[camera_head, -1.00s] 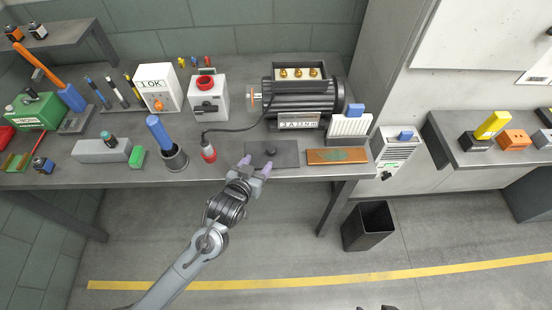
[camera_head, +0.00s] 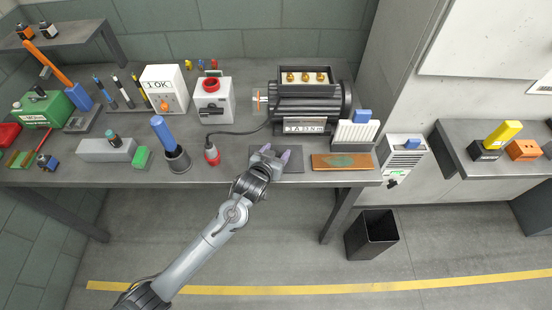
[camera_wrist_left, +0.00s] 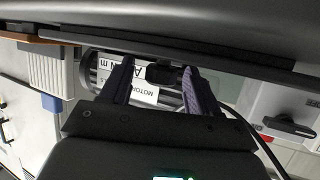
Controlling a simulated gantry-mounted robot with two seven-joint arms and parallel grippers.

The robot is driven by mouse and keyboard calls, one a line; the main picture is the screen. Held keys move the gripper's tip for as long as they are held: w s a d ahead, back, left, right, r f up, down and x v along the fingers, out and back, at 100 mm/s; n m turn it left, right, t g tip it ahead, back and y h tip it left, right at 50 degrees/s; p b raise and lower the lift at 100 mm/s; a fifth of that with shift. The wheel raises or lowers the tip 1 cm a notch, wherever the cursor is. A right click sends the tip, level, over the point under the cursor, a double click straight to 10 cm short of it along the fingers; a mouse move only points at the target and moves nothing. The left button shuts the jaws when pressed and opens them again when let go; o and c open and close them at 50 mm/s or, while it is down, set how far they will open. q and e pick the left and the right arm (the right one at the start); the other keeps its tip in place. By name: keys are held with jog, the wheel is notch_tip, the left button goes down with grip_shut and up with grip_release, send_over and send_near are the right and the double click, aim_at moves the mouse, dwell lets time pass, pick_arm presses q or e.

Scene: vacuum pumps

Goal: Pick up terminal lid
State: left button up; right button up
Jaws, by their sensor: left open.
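The terminal lid (camera_head: 291,165) is a flat dark grey plate lying at the front edge of the workbench. In the left wrist view the lid (camera_wrist_left: 230,64) shows nearly edge-on, with a small black knob (camera_wrist_left: 160,73) on it. My left gripper (camera_head: 275,152) is over the lid's left part. In the wrist view its open fingers (camera_wrist_left: 157,69) stand on both sides of the knob, with gaps visible. The motor (camera_head: 308,102) stands behind, its terminal box (camera_head: 304,69) open with brass terminals showing. My right gripper is not in view.
A copper-coloured board (camera_head: 341,162) lies right of the lid. A red plug (camera_head: 211,152) on a black cable and a cup with a blue handle (camera_head: 177,161) stand left. A white finned part (camera_head: 354,135) and a switch box (camera_head: 213,102) stand behind.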

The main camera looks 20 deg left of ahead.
pick_arm(q)
jog(key=shift+c, duration=0.2)
grip_shut()
dwell(0.3)
